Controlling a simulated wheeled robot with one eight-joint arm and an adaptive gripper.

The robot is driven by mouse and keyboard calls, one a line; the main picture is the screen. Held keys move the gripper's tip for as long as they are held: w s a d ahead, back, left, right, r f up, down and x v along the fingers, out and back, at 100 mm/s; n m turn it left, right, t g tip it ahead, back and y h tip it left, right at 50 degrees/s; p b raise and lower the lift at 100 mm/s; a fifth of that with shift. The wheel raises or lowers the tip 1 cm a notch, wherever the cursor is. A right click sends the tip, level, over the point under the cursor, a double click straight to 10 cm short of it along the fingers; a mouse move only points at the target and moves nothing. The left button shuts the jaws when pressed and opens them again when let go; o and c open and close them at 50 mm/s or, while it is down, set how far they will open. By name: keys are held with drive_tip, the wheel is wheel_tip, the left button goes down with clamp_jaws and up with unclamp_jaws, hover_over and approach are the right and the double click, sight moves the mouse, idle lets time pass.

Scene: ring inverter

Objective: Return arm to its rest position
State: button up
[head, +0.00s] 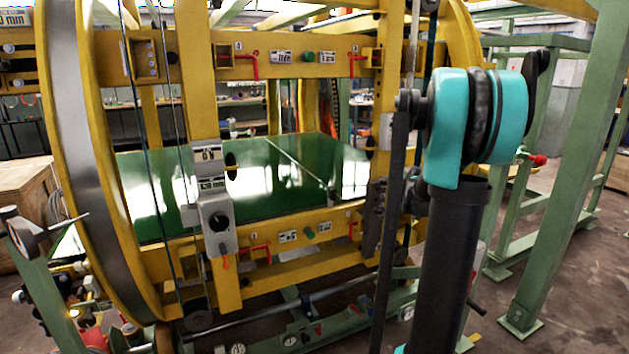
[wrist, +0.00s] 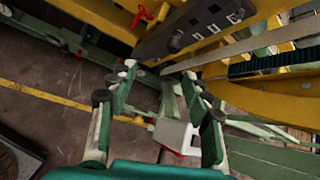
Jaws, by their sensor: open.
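My arm (head: 455,230) stands on the right of the head view, with a dark upright link and a teal joint at the top. My gripper is not visible in the head view. In the wrist view my gripper (wrist: 160,80) is open, with its two fingers apart and nothing between them. Beyond the fingertips is the lower part of the yellow machine, with a dark grey plate (wrist: 195,28) that has several holes.
The yellow ring inverter (head: 205,120) with a green bed (head: 260,180) fills the middle of the head view. Green steel posts (head: 570,170) stand at the right. Bare floor (head: 545,265) shows between them. A yellow floor line (wrist: 60,100) crosses the wrist view.

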drive_tip(key=s+a+f+n+g, duration=0.1)
drive_tip(key=s+a+f+n, duration=0.3)
drive_tip(key=s+n, duration=0.5)
drive_tip(key=s+a+f+n+g, duration=0.2)
drive_tip(key=s+a+f+n, duration=0.2)
drive_tip(key=s+n, duration=0.6)
drive_tip(key=s+a+f+n+g, duration=0.2)
drive_tip(key=s+a+f+n, duration=0.3)
drive_tip(key=s, duration=1.2)
drive_tip(key=a+n, duration=0.3)
drive_tip(key=n, duration=0.1)
drive_tip(key=shift+n+h, duration=0.3)
drive_tip(key=shift+c, duration=0.2)
